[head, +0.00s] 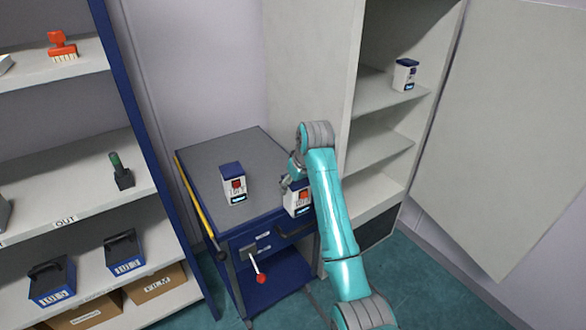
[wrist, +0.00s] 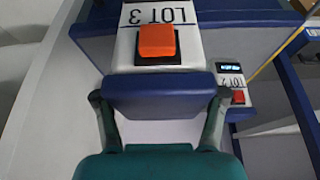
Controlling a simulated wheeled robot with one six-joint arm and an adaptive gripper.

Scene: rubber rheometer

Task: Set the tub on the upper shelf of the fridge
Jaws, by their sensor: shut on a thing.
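A white tub with a dark blue lid, an orange-red square and the label LOT 3 (wrist: 158,52) is held by my gripper (wrist: 160,105), whose fingers press on both sides of the lid. In the head view this tub (head: 298,200) is at the front right of the cart top, partly hidden by my arm; whether it touches the top is unclear. My gripper (head: 291,180) is partly hidden there too. The fridge (head: 345,110) stands open, with a similar tub (head: 405,76) on its upper shelf (head: 378,88).
A second tub, LOT 2 (head: 233,185), stands on the grey-topped blue cart (head: 230,148), left of the held tub. The open fridge door (head: 500,130) spreads to the right. The middle shelf (head: 375,145) looks empty. A storage rack (head: 95,150) stands at left.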

